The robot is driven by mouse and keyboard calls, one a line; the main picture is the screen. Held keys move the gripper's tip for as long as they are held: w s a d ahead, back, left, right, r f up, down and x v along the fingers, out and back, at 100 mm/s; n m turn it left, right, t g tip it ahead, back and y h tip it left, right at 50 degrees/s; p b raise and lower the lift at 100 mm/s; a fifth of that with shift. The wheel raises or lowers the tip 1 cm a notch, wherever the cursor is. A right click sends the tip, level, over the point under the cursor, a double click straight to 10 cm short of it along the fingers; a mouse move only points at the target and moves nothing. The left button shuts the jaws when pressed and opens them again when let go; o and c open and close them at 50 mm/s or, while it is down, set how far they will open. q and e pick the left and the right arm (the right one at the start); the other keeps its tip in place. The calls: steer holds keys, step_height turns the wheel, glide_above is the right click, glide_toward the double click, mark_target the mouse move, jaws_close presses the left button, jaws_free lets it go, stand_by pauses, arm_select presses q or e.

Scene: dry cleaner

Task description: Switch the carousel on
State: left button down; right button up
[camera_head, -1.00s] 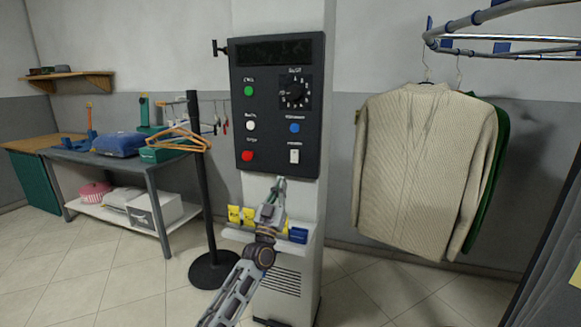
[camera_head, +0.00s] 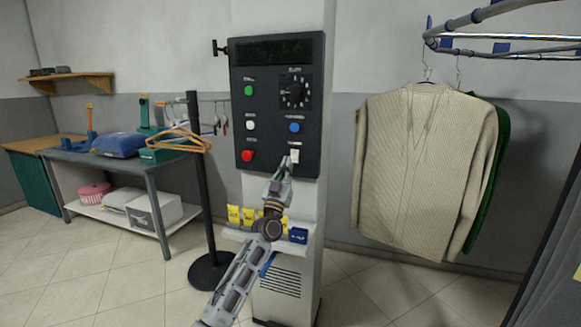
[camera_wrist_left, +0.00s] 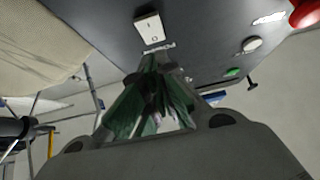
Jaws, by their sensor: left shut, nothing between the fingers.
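The dark control panel (camera_head: 262,106) is mounted on a white pillar. Its white rocker switch (camera_head: 294,156) is at the lower right, with a small label above it. The wrist view shows the switch (camera_wrist_left: 149,28) close up, with marks on its face. My left gripper (camera_head: 286,164) is shut and empty, its tip just below and left of the switch and partly overlapping its edge in the head view. In the wrist view the fingertips (camera_wrist_left: 156,60) sit close to the switch, over its label; I cannot tell whether they touch the panel. My right gripper is out of view.
The panel also has red (camera_head: 247,155), white, green and blue (camera_head: 295,127) buttons and a dial (camera_head: 294,92). A shelf with yellow tags and a blue box (camera_head: 298,236) lies below. A carousel rail (camera_head: 505,12) with hanging sweaters (camera_head: 420,170) is at the right.

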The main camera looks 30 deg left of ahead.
mark_target(294, 153)
arm_select(q)
steer(key=shift+w+a+f+b, duration=0.15)
steer(key=shift+w+b, duration=0.1)
steer(key=shift+w, duration=0.35)
steer(key=shift+w+a+f+b, duration=0.1)
steer(key=shift+w+a+b, duration=0.1)
steer(key=shift+w, duration=0.4)
steer(key=shift+w+a+f+b, duration=0.1)
steer(key=shift+w+b, duration=0.15)
steer(key=shift+w, duration=0.35)
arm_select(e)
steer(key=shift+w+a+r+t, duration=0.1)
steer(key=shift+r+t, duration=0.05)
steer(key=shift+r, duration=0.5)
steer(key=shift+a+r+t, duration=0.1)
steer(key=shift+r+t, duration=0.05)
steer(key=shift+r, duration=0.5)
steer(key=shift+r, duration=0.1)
